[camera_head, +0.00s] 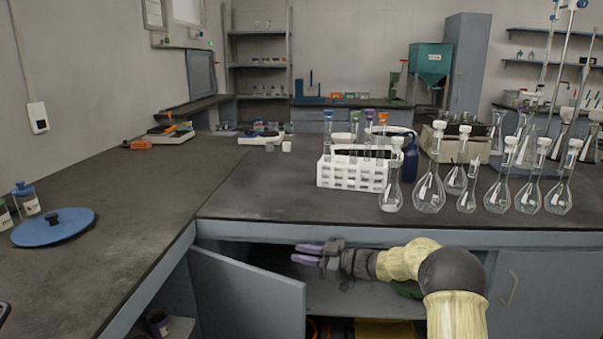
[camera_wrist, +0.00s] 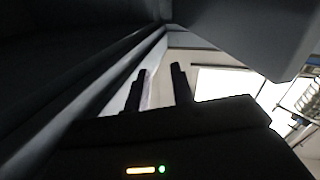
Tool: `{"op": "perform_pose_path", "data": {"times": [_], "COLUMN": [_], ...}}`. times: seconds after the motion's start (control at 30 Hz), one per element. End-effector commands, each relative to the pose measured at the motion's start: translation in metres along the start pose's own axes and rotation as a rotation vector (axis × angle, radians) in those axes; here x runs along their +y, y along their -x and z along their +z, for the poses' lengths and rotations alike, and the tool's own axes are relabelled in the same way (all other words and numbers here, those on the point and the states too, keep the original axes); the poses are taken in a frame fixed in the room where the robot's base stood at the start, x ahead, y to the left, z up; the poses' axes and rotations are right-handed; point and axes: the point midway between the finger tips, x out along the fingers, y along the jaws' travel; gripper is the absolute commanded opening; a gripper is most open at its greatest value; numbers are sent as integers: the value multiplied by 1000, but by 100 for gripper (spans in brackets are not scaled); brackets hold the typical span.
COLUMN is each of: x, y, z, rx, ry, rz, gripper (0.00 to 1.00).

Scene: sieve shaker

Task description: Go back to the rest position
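My gripper (camera_head: 308,255) is in front of the open cabinet below the bench edge in the head view, with its two purple-tipped fingers pointing left. In the wrist view, the two dark fingers (camera_wrist: 160,90) stand apart with a gap between them and nothing held. My arm reaches in from the lower right. The open cabinet door (camera_head: 250,295) is to the left of and below my gripper. The wrist view is dark and tilted, and I cannot tell which surfaces are close to the fingers.
The bench top (camera_head: 270,205) lies above my gripper. A white rack (camera_head: 352,175) with coloured-stopper tubes and several glass flasks (camera_head: 429,190) stand near its front edge. A blue round lid (camera_head: 54,228) lies on the left bench. The cabinet holds a yellow item (camera_head: 385,330).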

Motion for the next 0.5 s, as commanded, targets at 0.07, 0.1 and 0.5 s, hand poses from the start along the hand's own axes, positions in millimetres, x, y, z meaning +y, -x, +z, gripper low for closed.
{"op": "perform_pose_path", "data": {"times": [0.07,0.1,0.5], "x": [8,12,-20], "y": [-2,0,96], "z": [-13,-15,-12], "rx": [-66,-104,-612], "ry": [-7,-15,-232], "rz": [122,185,749], "gripper": [24,24,24]}}
